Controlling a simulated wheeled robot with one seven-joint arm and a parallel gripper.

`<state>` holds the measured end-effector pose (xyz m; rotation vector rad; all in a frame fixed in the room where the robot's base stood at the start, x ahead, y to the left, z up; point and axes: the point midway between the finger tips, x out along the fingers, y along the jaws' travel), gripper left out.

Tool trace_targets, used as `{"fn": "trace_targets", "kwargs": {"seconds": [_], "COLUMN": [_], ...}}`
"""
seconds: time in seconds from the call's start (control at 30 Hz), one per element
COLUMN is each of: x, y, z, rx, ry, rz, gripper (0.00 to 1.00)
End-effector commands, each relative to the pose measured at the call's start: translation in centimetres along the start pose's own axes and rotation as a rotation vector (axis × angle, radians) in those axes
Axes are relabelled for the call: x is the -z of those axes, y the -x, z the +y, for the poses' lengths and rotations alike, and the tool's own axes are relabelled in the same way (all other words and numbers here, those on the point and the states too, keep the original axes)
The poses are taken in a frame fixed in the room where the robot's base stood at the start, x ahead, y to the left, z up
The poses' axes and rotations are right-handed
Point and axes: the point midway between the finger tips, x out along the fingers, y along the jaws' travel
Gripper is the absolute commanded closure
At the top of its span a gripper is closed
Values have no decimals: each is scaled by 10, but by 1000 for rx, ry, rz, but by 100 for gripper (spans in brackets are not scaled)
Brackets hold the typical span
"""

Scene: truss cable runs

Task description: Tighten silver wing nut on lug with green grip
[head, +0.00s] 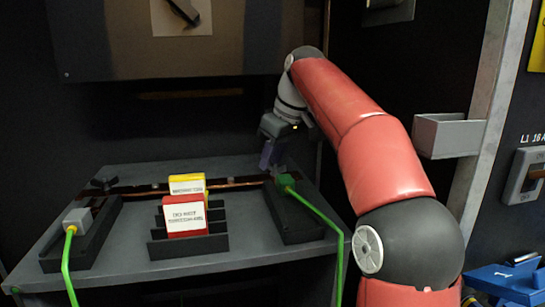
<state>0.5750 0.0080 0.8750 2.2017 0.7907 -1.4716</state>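The lug's green grip (287,181) sits at the back of the right black block (297,219) on the grey bench. A green cable (326,219) runs from it over the front edge. My gripper (271,165) points down just behind and left of the green grip, at the end of the copper bar (235,184). Its purplish fingers are small and dark, so I cannot tell whether they are open or shut, or touching anything. I cannot make out the silver wing nut; the gripper may hide it.
A grey lug grip (76,219) with a green cable sits on the left block. A black knob (103,184) stands behind it. A grey bin (447,135) is at right.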

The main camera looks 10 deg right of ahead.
Motion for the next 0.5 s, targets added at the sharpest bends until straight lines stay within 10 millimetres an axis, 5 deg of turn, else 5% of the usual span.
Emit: {"fn": "trace_targets", "kwargs": {"seconds": [0.23, 0.5], "x": [0, 0], "y": [0, 1], "z": [0, 0], "rx": [0, -2], "ry": [0, -5], "rz": [0, 0], "gripper": [100, 100]}}
